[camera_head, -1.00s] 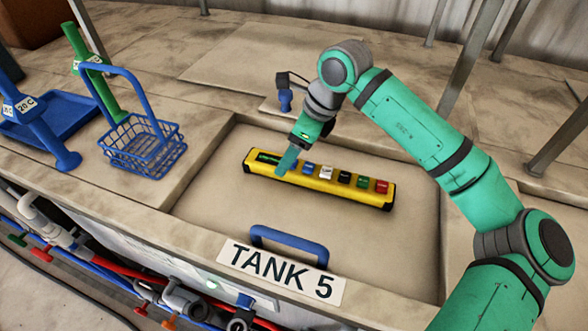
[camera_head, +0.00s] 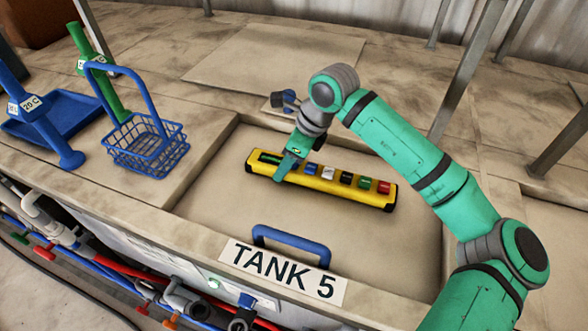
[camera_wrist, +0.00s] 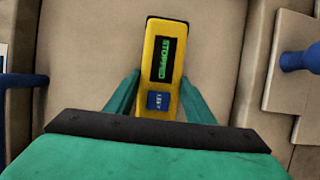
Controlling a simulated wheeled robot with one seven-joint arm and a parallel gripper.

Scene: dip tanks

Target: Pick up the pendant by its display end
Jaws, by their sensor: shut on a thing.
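The yellow pendant (camera_head: 325,183) lies on the tank 5 lid (camera_head: 215,195). It has a dark display at its left end and a row of coloured buttons toward its right end. My gripper (camera_head: 283,174) is down at the pendant, just right of the display. In the wrist view, the display end (camera_wrist: 163,60) with green "STOPPED" text points away from me, and a blue button is between my fingers. My gripper (camera_wrist: 160,102) is shut on the pendant, one finger along each side. The rest of the pendant is hidden under my gripper in the wrist view.
A blue handle (camera_head: 290,246) and a "TANK 5" sign (camera_head: 283,271) are at the lid's front. A blue wire basket (camera_head: 146,148) and a blue tray (camera_head: 60,115) stand to the left. Metal posts (camera_head: 470,70) rise behind at right.

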